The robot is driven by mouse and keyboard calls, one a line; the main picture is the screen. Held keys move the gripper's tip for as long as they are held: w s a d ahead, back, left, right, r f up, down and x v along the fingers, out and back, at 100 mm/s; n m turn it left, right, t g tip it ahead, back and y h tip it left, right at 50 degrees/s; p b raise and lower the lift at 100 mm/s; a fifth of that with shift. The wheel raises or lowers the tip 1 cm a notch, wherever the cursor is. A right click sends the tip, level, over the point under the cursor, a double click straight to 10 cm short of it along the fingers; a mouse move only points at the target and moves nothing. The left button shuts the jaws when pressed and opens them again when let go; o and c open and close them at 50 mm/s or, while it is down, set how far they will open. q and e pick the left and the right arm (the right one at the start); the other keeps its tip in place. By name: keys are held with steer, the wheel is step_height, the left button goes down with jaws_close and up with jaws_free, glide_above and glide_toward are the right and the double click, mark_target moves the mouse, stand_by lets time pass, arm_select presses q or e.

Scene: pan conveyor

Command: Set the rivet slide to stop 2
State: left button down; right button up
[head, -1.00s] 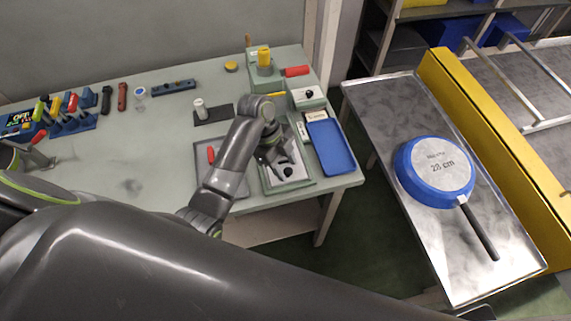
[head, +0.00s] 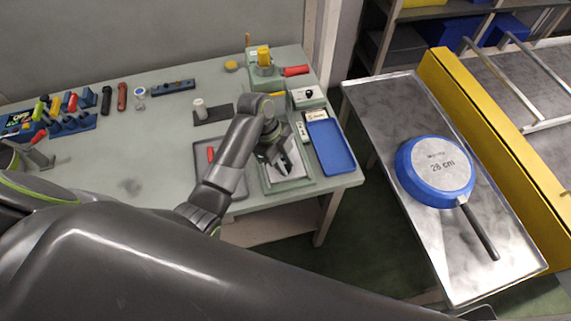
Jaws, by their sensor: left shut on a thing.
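A green-framed fixture with a pale plate (head: 304,181) lies near the front right of the workbench, and I take it to be the rivet slide. My left gripper (head: 283,168) is down over its middle, fingers pointing at the plate. It is shut on a small dark part there, probably the slide's knob, mostly hidden by the fingers. The stop marks are too small or covered, so I cannot tell which stop the slide is at. My right gripper is not in view.
A blue tray (head: 331,148) lies right of the fixture, and a grey tray (head: 234,184) with a red item lies left. A control box (head: 308,97) and a press with a red handle (head: 295,71) stand behind. A blue pan (head: 435,172) lies upside down on the metal table (head: 384,103).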

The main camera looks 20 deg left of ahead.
arm_select(q)
steer(key=w+a, duration=0.1)
steer(key=w, duration=0.1)
steer(key=w+a+b, duration=0.1)
steer(key=w, duration=0.1)
steer(key=w+a, duration=0.1)
steer(key=a, duration=0.1)
steer(key=shift+w+f+b, duration=0.1)
steer(key=shift+w+b, duration=0.3)
steer(key=shift+w+a, duration=0.15)
steer(key=shift+w, duration=0.15)
steer(key=c, duration=1.2)
jaws_free()
steer(key=shift+c, duration=0.2)
